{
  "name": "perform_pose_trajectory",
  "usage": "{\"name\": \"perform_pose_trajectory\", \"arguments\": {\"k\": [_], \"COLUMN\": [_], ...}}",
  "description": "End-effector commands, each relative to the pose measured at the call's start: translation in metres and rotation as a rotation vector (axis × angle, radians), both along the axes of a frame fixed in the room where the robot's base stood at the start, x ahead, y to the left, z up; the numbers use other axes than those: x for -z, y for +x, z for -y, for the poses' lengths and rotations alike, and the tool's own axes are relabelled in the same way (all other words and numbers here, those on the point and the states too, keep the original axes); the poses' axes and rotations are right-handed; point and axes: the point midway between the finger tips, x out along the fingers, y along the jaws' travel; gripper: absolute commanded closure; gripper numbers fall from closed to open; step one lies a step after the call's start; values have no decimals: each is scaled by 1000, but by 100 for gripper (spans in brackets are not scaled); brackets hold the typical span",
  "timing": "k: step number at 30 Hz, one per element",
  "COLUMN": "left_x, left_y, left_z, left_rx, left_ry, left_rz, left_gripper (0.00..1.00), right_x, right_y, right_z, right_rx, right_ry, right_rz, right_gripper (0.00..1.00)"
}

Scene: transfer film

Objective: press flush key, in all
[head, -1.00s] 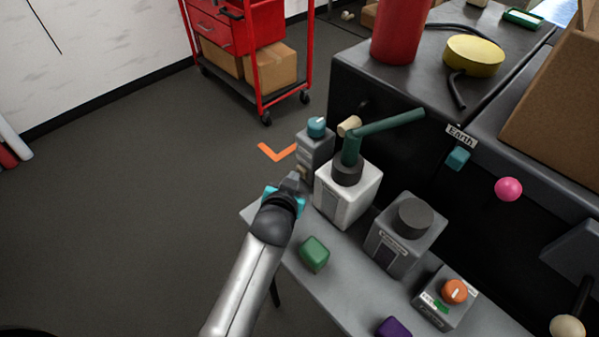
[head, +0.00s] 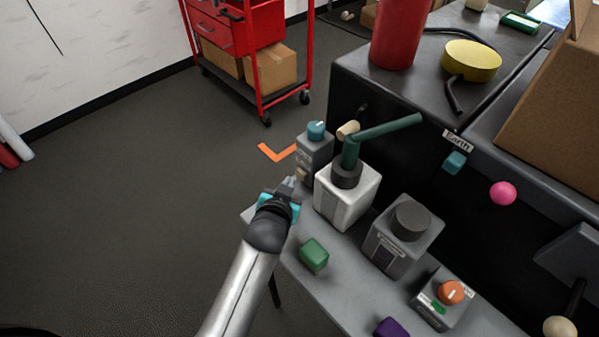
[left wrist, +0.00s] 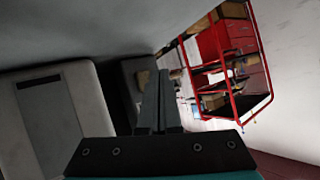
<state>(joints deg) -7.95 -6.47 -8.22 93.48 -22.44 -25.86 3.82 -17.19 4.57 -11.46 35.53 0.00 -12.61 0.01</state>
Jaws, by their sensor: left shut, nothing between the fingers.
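A small beige key (head: 301,174) sits low on the front of the grey box (head: 314,155) with a teal knob (head: 316,130). Its lettering is too small to read, so I cannot tell if it is the flush key. My left gripper (head: 290,182) is shut and empty, just below and left of the beige key, with a small gap apparent. In the left wrist view my shut fingers (left wrist: 158,105) point past the white box (left wrist: 85,85) toward the grey box (left wrist: 132,80). My right gripper is not in view.
The white box (head: 345,200) with a green lever (head: 388,127) stands right beside the grey box. A green block (head: 314,255), another grey box (head: 403,237) and an orange-knob box (head: 445,297) share the shelf. Open floor lies left; a red cart (head: 250,50) stands behind.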

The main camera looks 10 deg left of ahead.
Motion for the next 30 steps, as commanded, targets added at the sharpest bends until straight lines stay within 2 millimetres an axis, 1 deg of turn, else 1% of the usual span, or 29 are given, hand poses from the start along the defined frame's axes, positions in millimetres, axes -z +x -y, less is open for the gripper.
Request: {"name": "perform_pose_trajectory", "arguments": {"k": [10, 22, 26, 30], "left_x": [0, -1, 0, 0], "left_y": [-3, -33, -39, -40], "left_z": [-3, -26, -31, -32], "left_rx": [-1, -1, -1, 0], "left_ry": [2, 3, 2, 1], "left_rz": [-2, -3, -2, 0], "left_gripper": [100, 100, 100, 100], "right_x": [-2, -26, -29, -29], "right_y": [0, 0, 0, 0], "right_z": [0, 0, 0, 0], "right_rx": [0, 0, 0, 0], "right_ry": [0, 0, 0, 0], "right_rz": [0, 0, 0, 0], "right_gripper": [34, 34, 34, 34]}}
